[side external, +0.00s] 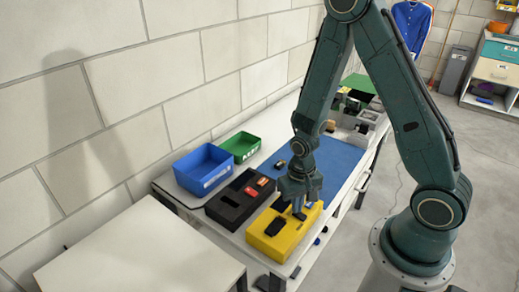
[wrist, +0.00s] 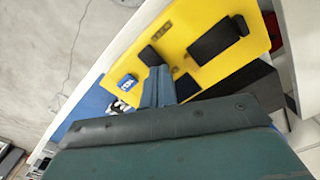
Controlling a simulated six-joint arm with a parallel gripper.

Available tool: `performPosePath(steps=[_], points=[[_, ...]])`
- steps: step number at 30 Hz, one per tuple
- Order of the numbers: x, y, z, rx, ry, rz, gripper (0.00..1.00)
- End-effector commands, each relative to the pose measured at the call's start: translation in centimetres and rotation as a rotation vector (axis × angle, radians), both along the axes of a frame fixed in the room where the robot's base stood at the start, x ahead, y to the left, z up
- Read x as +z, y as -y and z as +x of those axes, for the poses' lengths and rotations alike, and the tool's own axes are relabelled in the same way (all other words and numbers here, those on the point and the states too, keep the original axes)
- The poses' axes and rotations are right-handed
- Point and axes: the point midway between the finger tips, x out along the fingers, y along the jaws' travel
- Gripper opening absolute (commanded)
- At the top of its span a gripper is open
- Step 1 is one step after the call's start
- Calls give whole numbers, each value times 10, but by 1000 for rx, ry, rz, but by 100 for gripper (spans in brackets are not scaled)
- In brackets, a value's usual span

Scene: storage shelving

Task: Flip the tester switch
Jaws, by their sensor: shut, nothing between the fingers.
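The yellow tester box (side external: 262,243) sits near the front end of the bench, and it fills the upper middle of the wrist view (wrist: 200,70). A black rectangular piece (wrist: 218,38) lies on its top, also seen in the side view (side external: 275,227). A smaller black part (wrist: 152,56), possibly the switch, is right by my fingertips. My gripper (side external: 299,208) points down over the box's right part in the side view. Its fingers (wrist: 158,76) are shut and empty, close to the box top. I cannot tell whether they touch the switch or which way it is set.
A black tray (side external: 228,213) with red and orange pieces stands left of the tester. Blue (side external: 203,170) and green (side external: 240,146) bins stand along the wall. A blue mat (side external: 335,160) lies behind my gripper. A small blue item (wrist: 128,82) shows near my fingers.

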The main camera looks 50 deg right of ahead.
Motion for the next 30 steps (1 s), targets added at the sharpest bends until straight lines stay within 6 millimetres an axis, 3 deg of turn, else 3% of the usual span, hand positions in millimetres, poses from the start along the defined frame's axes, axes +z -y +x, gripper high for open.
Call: performPosePath(steps=[19,30], points=[[-5,0,0,0,0,0,0],[11,0,0,0,2,0,0]])
